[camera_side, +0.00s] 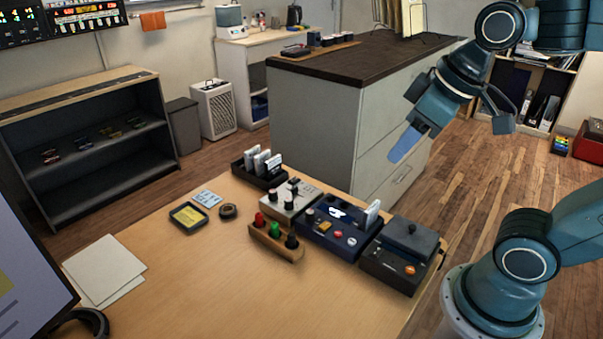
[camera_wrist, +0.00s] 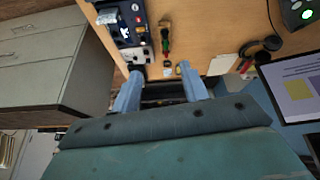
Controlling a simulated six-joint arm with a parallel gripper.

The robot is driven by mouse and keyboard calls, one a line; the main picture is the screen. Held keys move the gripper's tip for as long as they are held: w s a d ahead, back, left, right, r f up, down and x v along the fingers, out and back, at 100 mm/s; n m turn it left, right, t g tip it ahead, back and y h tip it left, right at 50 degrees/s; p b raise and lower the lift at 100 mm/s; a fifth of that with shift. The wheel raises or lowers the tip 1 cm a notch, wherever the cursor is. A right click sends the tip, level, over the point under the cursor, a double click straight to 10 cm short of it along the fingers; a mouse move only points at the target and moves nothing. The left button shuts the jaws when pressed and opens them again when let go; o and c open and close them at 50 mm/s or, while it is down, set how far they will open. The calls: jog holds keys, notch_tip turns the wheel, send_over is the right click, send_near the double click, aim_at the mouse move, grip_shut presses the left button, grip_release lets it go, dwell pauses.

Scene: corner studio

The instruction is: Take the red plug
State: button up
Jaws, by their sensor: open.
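The red plug (camera_side: 259,219) stands upright in a small wooden rack (camera_side: 268,243) on the table, at the left end of a row with a green plug (camera_side: 275,230) and a black plug (camera_side: 292,241). My gripper (camera_wrist: 159,80) is open and empty, its two pale blue fingers spread apart. In the side view it hangs high at the upper right, well away from the rack.
Behind the rack stand a grey box with knobs (camera_side: 290,198), a blue device (camera_side: 330,232) and a dark box with an orange button (camera_side: 400,262). The table's front middle is clear.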

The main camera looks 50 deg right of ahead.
jog(key=w+n+g, duration=0.1)
jog(key=w+n, duration=0.3)
jog(key=w, duration=0.7)
jog(key=n+g, duration=0.4)
jog(key=n, duration=0.6)
send_over(258, 214)
notch_tip(258, 214, down, 22)
jog(key=shift+r, duration=0.2)
jog(key=shift+f, duration=4.3)
jog(key=shift+f, duration=0.1)
jog(key=shift+f, duration=2.45)
